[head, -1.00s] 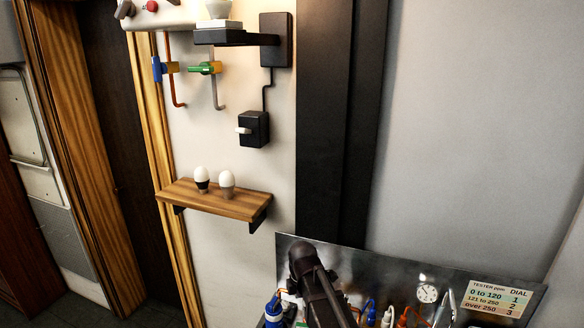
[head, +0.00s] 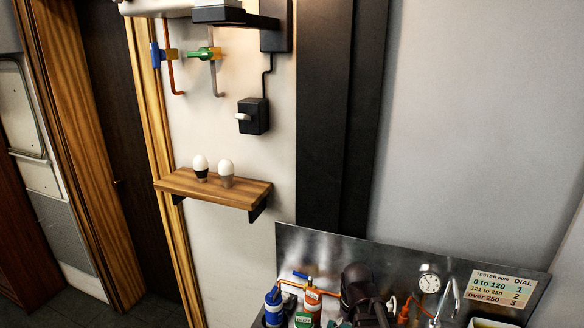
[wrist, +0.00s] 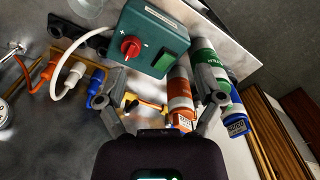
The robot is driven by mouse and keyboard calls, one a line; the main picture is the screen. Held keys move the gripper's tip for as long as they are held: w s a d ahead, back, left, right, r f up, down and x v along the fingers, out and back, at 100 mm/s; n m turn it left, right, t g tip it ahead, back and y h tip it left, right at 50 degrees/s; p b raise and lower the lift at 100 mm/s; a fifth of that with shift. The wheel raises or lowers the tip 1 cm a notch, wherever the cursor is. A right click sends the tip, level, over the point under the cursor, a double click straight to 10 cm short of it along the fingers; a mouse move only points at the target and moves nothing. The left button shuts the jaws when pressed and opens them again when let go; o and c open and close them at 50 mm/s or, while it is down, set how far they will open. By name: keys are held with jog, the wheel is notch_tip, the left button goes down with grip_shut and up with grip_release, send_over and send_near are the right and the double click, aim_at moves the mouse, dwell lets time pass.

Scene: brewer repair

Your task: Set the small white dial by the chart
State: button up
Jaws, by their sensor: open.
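The chart (head: 502,288), headed TESTER ppm and DIAL, is on the right end of a steel backsplash. It pairs 0 to 120 with 1, 121 to 250 with 2, and over 250 with 3. A round white-faced gauge (head: 428,282) is left of the chart; its edge also shows at the left of the wrist view (wrist: 3,112). I cannot make out a separate small white dial. My gripper (wrist: 158,84) is open and empty, its fingers spread in front of a green box (wrist: 155,35) with a red knob (wrist: 130,48). My arm hides part of the bench.
Orange-and-white (wrist: 180,95), green-and-white (wrist: 209,62) and blue-and-white (wrist: 236,124) cylinders are close by my right finger. Cables with orange, white and blue plugs (wrist: 97,97) lie on the left. A wooden shelf (head: 220,189) holds two white egg-shaped things. The grey wall above the backsplash is bare.

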jog(key=shift+s+d+f+m, duration=0.15)
jog(key=shift+s+d+m, duration=0.25)
jog(key=shift+m, duration=0.3)
jog(key=shift+s+d+f+m, duration=0.15)
jog(key=shift+s+d+m, duration=0.25)
jog(key=shift+m, duration=0.3)
notch_tip(320, 180, down, 5)
jog(key=b, duration=0.5)
jog(key=shift+a, duration=0.1)
